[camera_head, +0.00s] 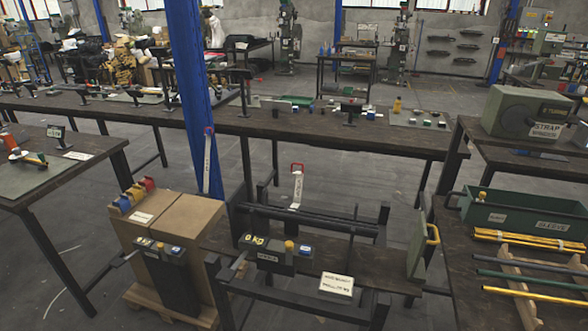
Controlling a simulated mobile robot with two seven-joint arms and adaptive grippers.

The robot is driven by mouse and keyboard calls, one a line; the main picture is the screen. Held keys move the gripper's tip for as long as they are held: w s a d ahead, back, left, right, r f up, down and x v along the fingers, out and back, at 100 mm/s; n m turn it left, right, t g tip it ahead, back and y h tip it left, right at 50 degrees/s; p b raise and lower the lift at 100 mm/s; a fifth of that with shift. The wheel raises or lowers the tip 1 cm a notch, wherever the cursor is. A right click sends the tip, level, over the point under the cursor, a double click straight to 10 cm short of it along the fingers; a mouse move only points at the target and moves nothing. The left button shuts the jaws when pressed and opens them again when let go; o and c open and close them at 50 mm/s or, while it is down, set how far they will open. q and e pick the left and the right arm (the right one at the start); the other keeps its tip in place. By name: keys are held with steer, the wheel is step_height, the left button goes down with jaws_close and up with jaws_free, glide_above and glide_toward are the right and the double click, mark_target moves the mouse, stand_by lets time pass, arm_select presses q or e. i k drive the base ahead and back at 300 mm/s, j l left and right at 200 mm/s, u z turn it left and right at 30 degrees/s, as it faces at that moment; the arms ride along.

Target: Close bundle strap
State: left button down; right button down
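A bundle of dark bars or tubes (310,220) lies in a low rack at the centre. A white strap or tag (297,190) with a red looped top stands up at the bundle. I cannot tell whether it goes around the bars. A dark tool (278,255) with a yellow knob and blue parts sits on the bench in front of the bundle. A similar dark tool (160,262) is at the front of the cardboard boxes. Neither of my grippers is in view.
Cardboard boxes (185,222) stand on a pallet at the left, near a blue post (190,90). A white card (336,284) lies on the bench's front edge. A long table (270,128) crosses behind.

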mark_target(299, 185)
steer(key=k+z, duration=0.3)
steer(key=k+l+z, duration=0.1)
steer(key=z, duration=1.8)
steer(key=k+j+z, duration=0.15)
steer(key=j+z, duration=0.25)
steer(key=k+j+z, duration=0.1)
steer(key=z, duration=0.25)
steer(key=k+j, duration=1.15)
steer(key=j, duration=0.3)
steer(key=k+j, duration=1.15)
steer(key=j, duration=0.3)
